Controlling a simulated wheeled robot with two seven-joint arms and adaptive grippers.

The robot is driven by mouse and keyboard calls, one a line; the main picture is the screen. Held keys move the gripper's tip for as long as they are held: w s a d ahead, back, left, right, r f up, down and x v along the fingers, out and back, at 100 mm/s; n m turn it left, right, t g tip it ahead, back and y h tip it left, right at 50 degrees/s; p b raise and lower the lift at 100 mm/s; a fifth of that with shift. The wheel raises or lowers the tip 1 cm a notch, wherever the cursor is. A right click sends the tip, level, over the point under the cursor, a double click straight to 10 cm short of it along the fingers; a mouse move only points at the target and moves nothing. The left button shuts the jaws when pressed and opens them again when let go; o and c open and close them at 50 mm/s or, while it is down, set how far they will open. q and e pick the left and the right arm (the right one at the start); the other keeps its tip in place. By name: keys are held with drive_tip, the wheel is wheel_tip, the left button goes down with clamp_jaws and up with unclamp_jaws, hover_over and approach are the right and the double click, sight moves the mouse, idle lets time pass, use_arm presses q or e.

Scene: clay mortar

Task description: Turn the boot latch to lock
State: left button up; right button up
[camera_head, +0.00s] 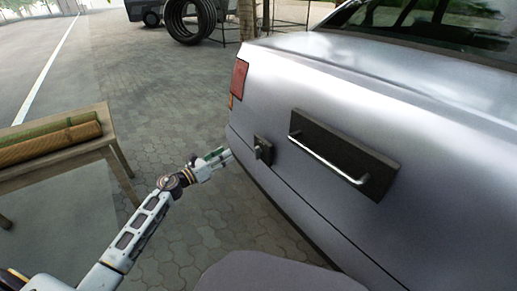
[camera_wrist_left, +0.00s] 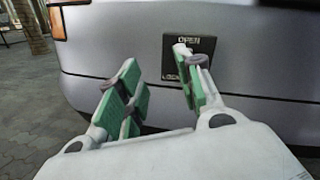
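The boot latch is a small dark square plate with a knob (camera_head: 262,150) on the rear of a silver car (camera_head: 400,100). In the left wrist view the latch plate (camera_wrist_left: 207,46) reads OPEN at the top, with partly covered lettering lower left. My left gripper (camera_head: 218,157) is just left of the latch in the head view. In the left wrist view its green-padded fingers (camera_wrist_left: 158,62) are spread apart with nothing between them. The right finger overlaps the plate and hides most of the knob, so I cannot tell its angle or any contact. My right gripper is not in view.
A dark plate with a silver bar handle (camera_head: 342,165) sits right of the latch on the car. A wooden bench (camera_head: 110,142) with a rolled mat (camera_head: 50,142) stands at the left. Tyres (camera_head: 190,20) are at the back. The paving between bench and car is clear.

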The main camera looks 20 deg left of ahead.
sight(255, 149)
use_arm(q)
drive_tip(key=d+m, duration=0.1)
drive_tip(key=s+d+m+g+h, duration=0.1)
drive_tip(key=m, duration=0.1)
drive_tip(key=s+m+h, duration=0.1)
drive_tip(key=m, duration=0.1)
drive_tip(key=shift+d+f+g, duration=0.25)
drive_tip(key=shift+d+g, duration=0.15)
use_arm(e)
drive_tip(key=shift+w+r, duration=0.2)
use_arm(q)
drive_tip(key=shift+w, duration=0.15)
